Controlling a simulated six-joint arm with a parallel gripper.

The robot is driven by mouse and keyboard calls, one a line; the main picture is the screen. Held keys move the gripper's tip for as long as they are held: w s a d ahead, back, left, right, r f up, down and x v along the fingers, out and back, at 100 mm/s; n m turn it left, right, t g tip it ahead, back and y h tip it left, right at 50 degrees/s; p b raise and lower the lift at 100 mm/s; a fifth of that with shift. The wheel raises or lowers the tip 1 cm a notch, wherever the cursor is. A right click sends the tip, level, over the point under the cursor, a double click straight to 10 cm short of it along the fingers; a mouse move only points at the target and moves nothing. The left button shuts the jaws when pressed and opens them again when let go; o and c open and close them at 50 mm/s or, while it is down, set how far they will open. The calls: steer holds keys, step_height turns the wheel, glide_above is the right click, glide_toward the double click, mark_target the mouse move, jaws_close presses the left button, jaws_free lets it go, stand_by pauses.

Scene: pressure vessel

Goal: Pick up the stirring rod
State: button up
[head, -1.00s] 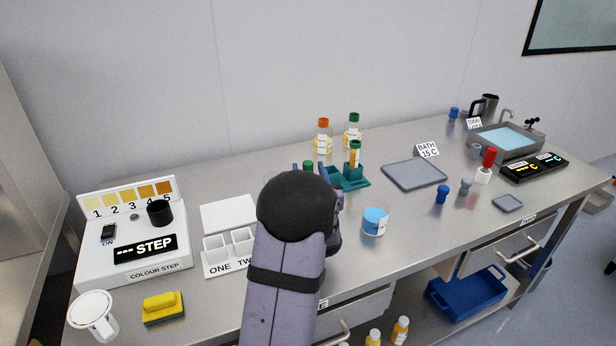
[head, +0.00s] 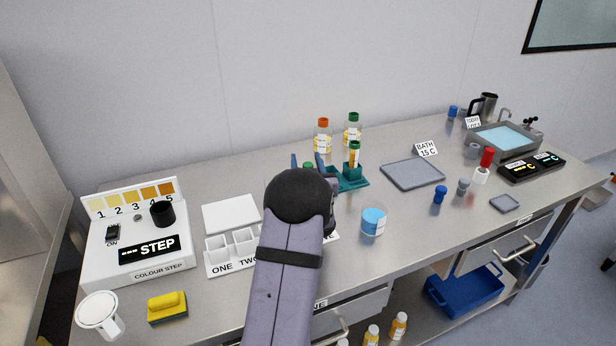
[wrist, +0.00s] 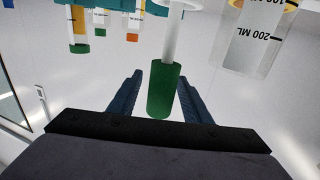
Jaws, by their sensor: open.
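The stirring rod appears in the wrist view as a pale shaft with a green handle (wrist: 164,90). That view is inverted, so the handle end points down in the picture. My gripper (wrist: 159,78) is open, with a dark blue finger on each side of the handle. The handle looks to be between the fingers, but I cannot tell whether either touches it. In the head view the green top (head: 308,166) shows between the fingertips of my gripper (head: 307,161). My arm hides the rod's lower part and what it stands in.
A clear 200 ML container (wrist: 250,45) is close beside the rod. A teal stand (head: 350,180) holds a green-capped vial (head: 354,156) to the right. Orange- and green-capped bottles (head: 322,136) stand behind. A blue-filled cup (head: 373,221) is at front right.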

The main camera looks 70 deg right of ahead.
jaws_close()
